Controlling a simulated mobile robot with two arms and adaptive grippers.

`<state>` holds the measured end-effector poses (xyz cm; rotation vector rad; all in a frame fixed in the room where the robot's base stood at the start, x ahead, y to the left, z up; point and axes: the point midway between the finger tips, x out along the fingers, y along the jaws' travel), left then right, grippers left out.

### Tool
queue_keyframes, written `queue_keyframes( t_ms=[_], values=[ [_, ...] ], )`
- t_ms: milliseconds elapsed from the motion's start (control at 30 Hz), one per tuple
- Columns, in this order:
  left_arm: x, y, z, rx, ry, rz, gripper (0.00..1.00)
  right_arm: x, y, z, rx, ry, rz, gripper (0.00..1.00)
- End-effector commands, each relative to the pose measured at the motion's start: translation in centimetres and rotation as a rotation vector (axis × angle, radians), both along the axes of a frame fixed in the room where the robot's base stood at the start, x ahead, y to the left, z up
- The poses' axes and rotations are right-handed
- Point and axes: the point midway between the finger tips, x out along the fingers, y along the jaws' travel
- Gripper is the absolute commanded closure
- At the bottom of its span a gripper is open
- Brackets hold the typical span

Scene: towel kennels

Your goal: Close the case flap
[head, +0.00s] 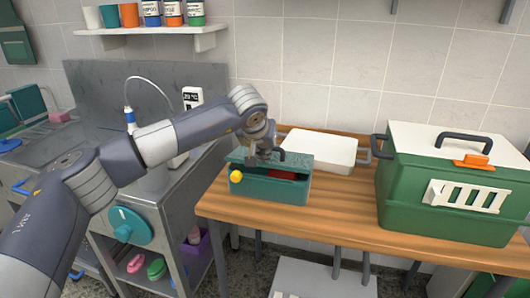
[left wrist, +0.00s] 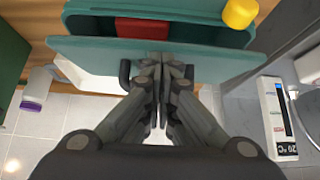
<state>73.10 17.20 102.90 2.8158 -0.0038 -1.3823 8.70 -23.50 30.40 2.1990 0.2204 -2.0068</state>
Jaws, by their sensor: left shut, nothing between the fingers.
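A small teal case (head: 270,190) stands at the left part of the wooden table, with a yellow knob (head: 236,176) at its left end. Its flap (head: 299,160) is partly open, and a red item (head: 282,174) shows inside through the gap. The flap also shows in the left wrist view (left wrist: 90,48), with a dark handle (left wrist: 125,75) partly hidden behind my fingers. My left gripper (head: 264,157) is shut and empty, its fingertips at the flap beside the handle; I cannot tell if they touch. It also shows in the left wrist view (left wrist: 160,64). My right gripper is out of view.
A white flat box (head: 320,148) lies behind the case. A large green carrier (head: 400,190) with a white lid stands at the right. The wooden table (head: 330,220) is clear in front. A steel sink unit (head: 150,200) is at the left, below a wall shelf (head: 150,31).

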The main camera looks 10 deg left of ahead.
Motion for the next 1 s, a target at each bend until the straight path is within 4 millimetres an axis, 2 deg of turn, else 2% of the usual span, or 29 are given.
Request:
queue_keyframes(
  t_ms=[133,1000],
  values=[
    [0.07,0.01,-0.06,0.000,0.000,0.000,1.00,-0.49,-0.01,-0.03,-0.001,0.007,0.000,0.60],
    [0.22,-0.02,0.03,-0.001,-0.003,-0.001,1.00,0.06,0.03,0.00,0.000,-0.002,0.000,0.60]
  ],
)
